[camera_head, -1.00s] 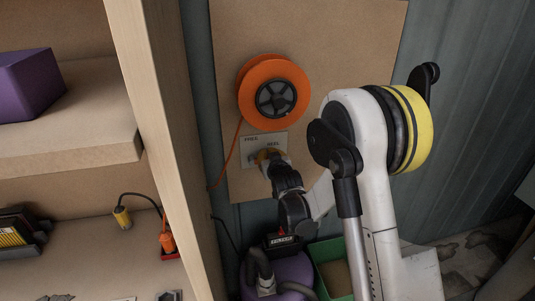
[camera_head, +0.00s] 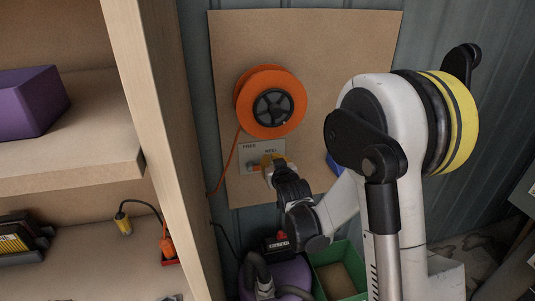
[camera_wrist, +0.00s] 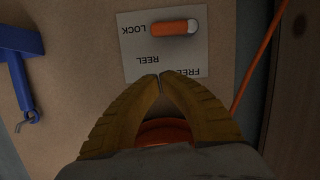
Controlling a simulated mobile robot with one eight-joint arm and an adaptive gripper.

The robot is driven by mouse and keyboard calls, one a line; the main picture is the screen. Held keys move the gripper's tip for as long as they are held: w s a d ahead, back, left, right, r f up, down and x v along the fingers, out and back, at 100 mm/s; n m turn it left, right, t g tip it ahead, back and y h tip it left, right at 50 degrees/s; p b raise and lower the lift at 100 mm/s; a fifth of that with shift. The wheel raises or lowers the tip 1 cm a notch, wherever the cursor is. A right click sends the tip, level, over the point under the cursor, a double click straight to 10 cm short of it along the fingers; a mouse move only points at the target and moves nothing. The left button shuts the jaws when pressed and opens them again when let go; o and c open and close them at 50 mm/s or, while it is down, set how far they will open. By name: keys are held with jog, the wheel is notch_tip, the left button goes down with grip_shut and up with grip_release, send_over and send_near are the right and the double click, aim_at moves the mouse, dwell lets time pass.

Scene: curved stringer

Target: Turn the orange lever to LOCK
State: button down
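The orange lever (camera_wrist: 174,27) lies level across the white label plate (camera_wrist: 142,67) in the wrist view, which shows the print upside down. Its silver round end is at the right, and its orange end points left, close beside the word LOCK. The words REEL and FREE are on the plate edge nearer my gripper. My gripper (camera_wrist: 159,77) has yellow fingers with their tips together, nothing visible between them, and apart from the lever in the picture. In the head view my gripper (camera_head: 268,163) is in front of the plate (camera_head: 250,154) and covers part of it.
The orange cable reel (camera_head: 271,102) is on the board above the plate; its cable hangs at the left. A blue part (camera_wrist: 17,62) is on the board to the side. A wooden shelf (camera_head: 160,140) stands left. A green bin (camera_head: 340,280) is below.

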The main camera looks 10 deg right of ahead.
jog(key=s+r+g+b, duration=0.1)
jog(key=s+r+g, duration=0.15)
jog(key=s, duration=0.55)
jog(key=s+r+g+b, duration=0.1)
jog(key=s+r, duration=0.2)
jog(key=s, duration=0.5)
jog(key=s+f+g, duration=0.2)
jog(key=s, duration=0.8)
jog(key=s+f+g+b, duration=0.1)
jog(key=s+f+g, duration=0.1)
jog(key=s, duration=0.8)
jog(key=shift+s+a+m+g, duration=0.2)
jog(key=shift+s+m+g, duration=0.1)
jog(key=shift+m+g, duration=0.1)
